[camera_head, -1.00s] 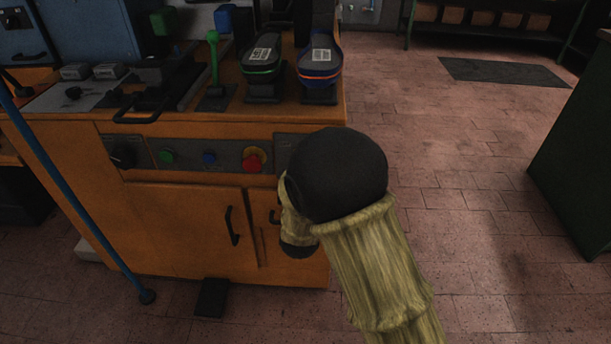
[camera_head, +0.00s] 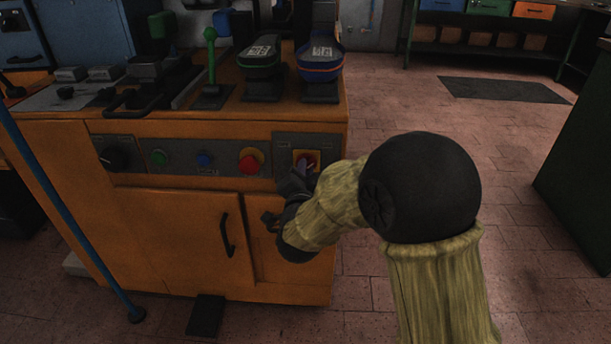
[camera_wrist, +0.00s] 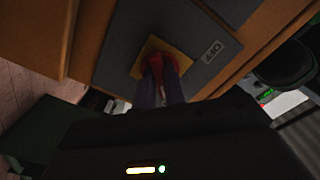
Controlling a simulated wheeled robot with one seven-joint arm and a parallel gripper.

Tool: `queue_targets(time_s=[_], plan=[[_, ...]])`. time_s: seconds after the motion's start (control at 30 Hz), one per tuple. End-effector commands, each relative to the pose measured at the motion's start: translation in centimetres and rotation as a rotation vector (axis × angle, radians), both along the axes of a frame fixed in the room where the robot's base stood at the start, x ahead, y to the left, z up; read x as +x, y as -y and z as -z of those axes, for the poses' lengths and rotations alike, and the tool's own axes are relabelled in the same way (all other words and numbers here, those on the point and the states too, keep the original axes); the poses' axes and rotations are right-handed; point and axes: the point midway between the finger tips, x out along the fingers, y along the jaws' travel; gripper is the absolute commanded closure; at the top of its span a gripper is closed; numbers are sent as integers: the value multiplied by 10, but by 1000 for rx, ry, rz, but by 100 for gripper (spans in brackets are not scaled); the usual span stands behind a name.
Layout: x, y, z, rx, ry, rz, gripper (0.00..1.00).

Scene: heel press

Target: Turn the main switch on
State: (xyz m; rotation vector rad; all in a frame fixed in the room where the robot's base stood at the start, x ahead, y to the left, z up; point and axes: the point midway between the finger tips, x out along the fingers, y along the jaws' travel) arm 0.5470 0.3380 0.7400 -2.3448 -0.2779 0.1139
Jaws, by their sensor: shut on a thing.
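The main switch (camera_head: 306,158) is a red knob on a yellow square plate, set in a grey panel at the right end of the orange machine's front. It also shows in the wrist view (camera_wrist: 156,62), where its red grip sits between my fingers. My gripper (camera_head: 301,170) reaches the switch from the front and right, and in the wrist view (camera_wrist: 160,82) its two fingers are shut on the red knob. The fingers hide part of the knob, and I cannot clearly tell which way it is turned.
Left of the switch on the same panel are a red mushroom button (camera_head: 250,161), a blue button (camera_head: 205,160), a green button (camera_head: 159,158) and a black dial (camera_head: 119,156). A cabinet door handle (camera_head: 226,235) sticks out below.

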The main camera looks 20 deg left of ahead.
Motion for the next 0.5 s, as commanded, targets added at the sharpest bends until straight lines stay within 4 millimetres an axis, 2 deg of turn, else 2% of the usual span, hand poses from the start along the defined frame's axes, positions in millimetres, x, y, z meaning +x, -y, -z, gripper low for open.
queue_targets(time_s=[0.47, 0.5], plan=[[-1, 0, 2, 17, -10, -1, 100], [-1, 0, 2, 16, -10, -1, 82]])
